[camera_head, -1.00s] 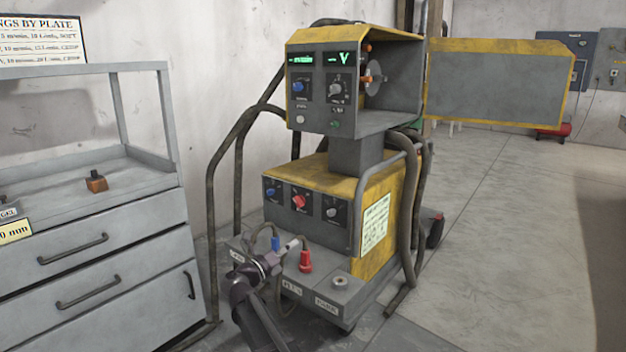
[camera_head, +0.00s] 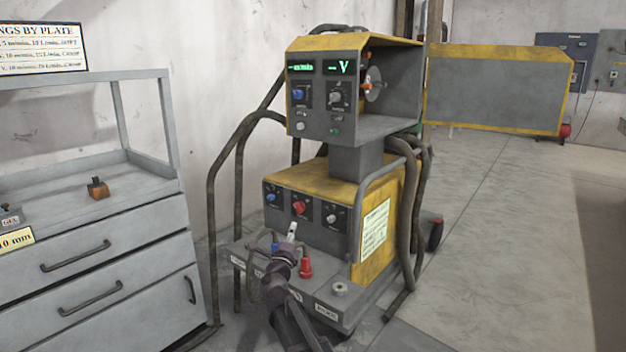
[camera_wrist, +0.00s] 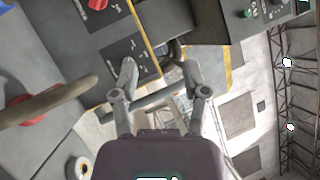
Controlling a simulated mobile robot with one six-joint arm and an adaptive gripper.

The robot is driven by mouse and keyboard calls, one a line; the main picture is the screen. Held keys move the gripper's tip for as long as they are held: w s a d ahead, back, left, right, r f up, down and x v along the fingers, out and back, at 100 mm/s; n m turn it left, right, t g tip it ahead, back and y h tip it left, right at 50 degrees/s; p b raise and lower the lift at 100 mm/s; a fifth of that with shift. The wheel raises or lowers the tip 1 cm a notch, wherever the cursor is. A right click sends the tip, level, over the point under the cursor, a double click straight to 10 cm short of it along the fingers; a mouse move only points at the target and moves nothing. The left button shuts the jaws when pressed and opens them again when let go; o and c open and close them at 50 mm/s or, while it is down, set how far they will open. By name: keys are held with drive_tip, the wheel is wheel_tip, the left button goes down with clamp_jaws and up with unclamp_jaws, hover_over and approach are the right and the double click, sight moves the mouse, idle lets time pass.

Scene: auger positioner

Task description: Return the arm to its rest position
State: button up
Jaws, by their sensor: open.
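My gripper (camera_head: 292,230) is in front of the lower unit of the yellow and grey welding machine (camera_head: 340,170), just above its front ledge. My arm reaches up to it from the bottom of the head view. In the wrist view my gripper (camera_wrist: 160,78) has its two fingers spread, with nothing between them. Behind the fingers are the machine's dark knob panel (camera_wrist: 128,55) and yellow edge. In the head view a red plug (camera_head: 305,268) stands on the ledge just right of my wrist, and a blue plug partly shows on its left.
A grey drawer cabinet (camera_head: 120,255) stands at the left with a small orange-brown block (camera_head: 97,188) on top. Dark cables (camera_head: 215,215) loop down the machine's left side. The yellow-edged door (camera_head: 495,90) hangs open to the right. Floor at the right is clear.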

drive_tip(key=s+d+f+n+g+y+p, duration=0.6)
drive_tip(key=s+d+f+n+g+y, duration=0.5)
drive_tip(key=n, duration=1)
drive_tip(key=s+d+f+n+g+h+p, duration=0.1)
drive_tip(key=s+d+f+g+h+p, duration=0.15)
drive_tip(key=s+d+g, duration=0.5)
drive_tip(key=s+d+f+n+g+h+p, duration=0.1)
drive_tip(key=s+d+g+h, duration=0.3)
drive_tip(key=s, duration=0.7)
wheel_tip(320, 180, up, 38)
drive_tip(key=t+p, duration=0.1)
drive_tip(key=p, duration=3.6)
drive_tip(key=shift+s+d+f, duration=0.15)
drive_tip(key=shift+d+f, duration=0.05)
drive_tip(key=shift+d, duration=0.2)
drive_tip(key=shift+t, duration=0.25)
